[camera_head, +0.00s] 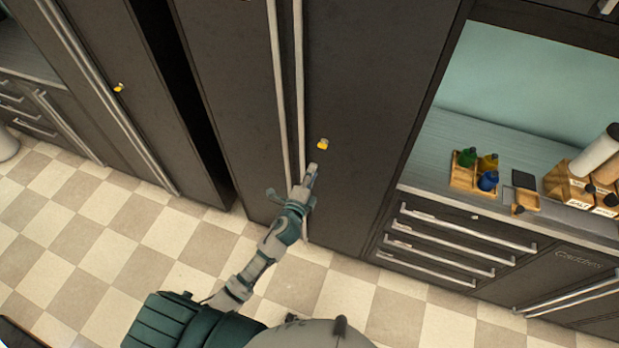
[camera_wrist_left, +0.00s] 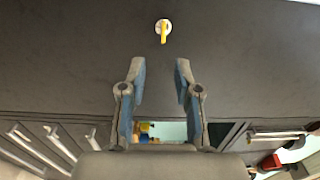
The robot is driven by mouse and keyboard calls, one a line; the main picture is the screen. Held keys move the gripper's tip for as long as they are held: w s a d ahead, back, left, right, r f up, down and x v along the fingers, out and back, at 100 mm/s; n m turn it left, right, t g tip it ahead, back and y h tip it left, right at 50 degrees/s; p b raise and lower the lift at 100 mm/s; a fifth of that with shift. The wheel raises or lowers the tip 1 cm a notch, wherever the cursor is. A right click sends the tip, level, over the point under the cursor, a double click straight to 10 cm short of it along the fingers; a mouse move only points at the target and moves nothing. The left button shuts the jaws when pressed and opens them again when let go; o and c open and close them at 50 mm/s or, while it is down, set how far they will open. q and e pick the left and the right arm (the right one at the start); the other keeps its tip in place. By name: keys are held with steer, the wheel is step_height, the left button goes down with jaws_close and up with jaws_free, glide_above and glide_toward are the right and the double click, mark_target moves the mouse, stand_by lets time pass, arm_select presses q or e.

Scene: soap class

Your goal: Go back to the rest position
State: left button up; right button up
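My left gripper (camera_head: 311,172) is raised in front of a tall dark cabinet door (camera_head: 365,90), just below a small yellow knob (camera_head: 323,144). In the left wrist view, the two fingers of my left gripper (camera_wrist_left: 158,78) stand apart with nothing between them. The yellow knob (camera_wrist_left: 163,31) on its pale round base lies beyond the fingertips, apart from them. My left arm reaches up from the bottom of the head view. My right gripper is not in view.
Long vertical handles (camera_head: 288,90) run beside my left gripper. To the right, a counter (camera_head: 440,140) holds a wooden tray with small bottles, above drawers (camera_head: 450,245). Another yellow knob (camera_head: 118,88) is on the left cabinet. The checkered floor (camera_head: 60,240) is clear at the left.

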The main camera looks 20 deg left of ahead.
arm_select(q)
steer(key=shift+s, duration=1.05)
steer(key=shift+f, duration=0.1)
steer(key=s+a+f+n+g+b, duration=0.1)
steer(key=s+f+n+g, duration=0.15)
steer(key=f, duration=0.95)
steer(key=s+a+f+n+g, duration=0.1)
steer(key=s+f+n+g, duration=0.15)
steer(key=f, duration=0.85)
steer(key=s+a+f+n+g, duration=0.1)
steer(key=s+f+n+g, duration=0.1)
steer(key=s+f, duration=0.55)
steer(key=s+a+f+n+g, duration=0.1)
steer(key=s+f+g, duration=0.25)
steer(key=f, duration=0.65)
steer(key=s+f+n+g, duration=0.2)
steer(key=s+f, duration=0.4)
steer(key=s, duration=0.5)
steer(key=s+a+f+n+g+b, duration=0.1)
steer(key=s+f, duration=0.4)
steer(key=s, duration=0.7)
steer(key=s+f+n+g+b, duration=0.1)
steer(key=s+f+n+g, duration=0.2)
steer(key=s, duration=0.8)
step_height(320, 180, down, 4)
steer(key=shift+s+a+r+n+y, duration=0.2)
steer(key=shift+a+n+y, duration=0.1)
steer(key=shift+n, duration=0.8)
steer(key=shift+w+g, duration=0.15)
steer(key=shift+g, duration=0.1)
